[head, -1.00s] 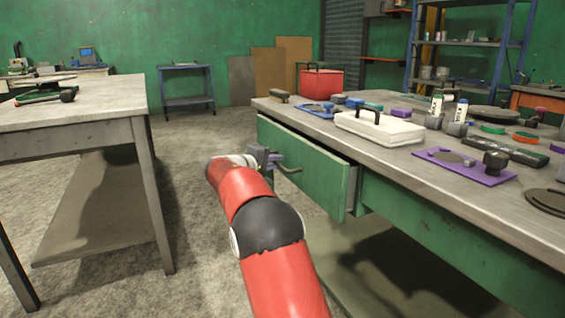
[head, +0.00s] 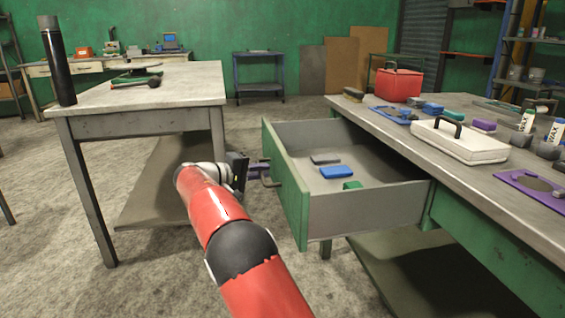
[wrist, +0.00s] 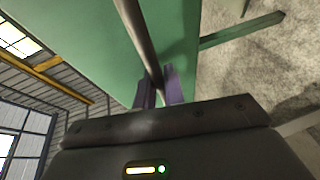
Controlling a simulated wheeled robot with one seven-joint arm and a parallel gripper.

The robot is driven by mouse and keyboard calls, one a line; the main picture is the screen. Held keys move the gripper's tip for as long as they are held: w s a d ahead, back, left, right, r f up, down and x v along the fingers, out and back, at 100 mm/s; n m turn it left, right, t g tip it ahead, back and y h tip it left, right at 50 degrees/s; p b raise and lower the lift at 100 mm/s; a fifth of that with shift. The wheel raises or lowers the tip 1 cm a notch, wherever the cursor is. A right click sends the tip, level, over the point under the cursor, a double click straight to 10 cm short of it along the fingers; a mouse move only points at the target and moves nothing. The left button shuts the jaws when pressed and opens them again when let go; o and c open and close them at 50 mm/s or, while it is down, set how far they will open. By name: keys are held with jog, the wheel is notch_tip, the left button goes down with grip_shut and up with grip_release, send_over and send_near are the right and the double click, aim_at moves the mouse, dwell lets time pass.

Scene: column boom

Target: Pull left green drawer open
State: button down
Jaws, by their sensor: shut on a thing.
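The green drawer (head: 287,190) stands well out from the workbench in the head view, its inside open to view. It holds a blue block (head: 336,172), a dark flat piece (head: 325,159) and a green piece (head: 352,185). My gripper (head: 262,170) is at the drawer front's outer face, at the dark bar handle (head: 271,182). In the wrist view my gripper's purple fingers (wrist: 159,92) are closed around the handle bar (wrist: 138,38), with the green front (wrist: 85,45) behind it. My red arm reaches in from below.
The workbench top (head: 440,172) bears a white case (head: 459,140), a red box (head: 399,85) and several small items. A second table (head: 150,100) with a black cylinder (head: 57,62) stands at left. Concrete floor is clear between that table and the drawer.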

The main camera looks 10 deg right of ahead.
jog(key=shift+a+p, duration=0.6)
jog(key=shift+a, duration=1.25)
jog(key=c, duration=1.5)
grip_release()
jog(key=v, duration=0.7)
jog(key=shift+s+a, duration=0.2)
jog(key=shift+a, duration=0.1)
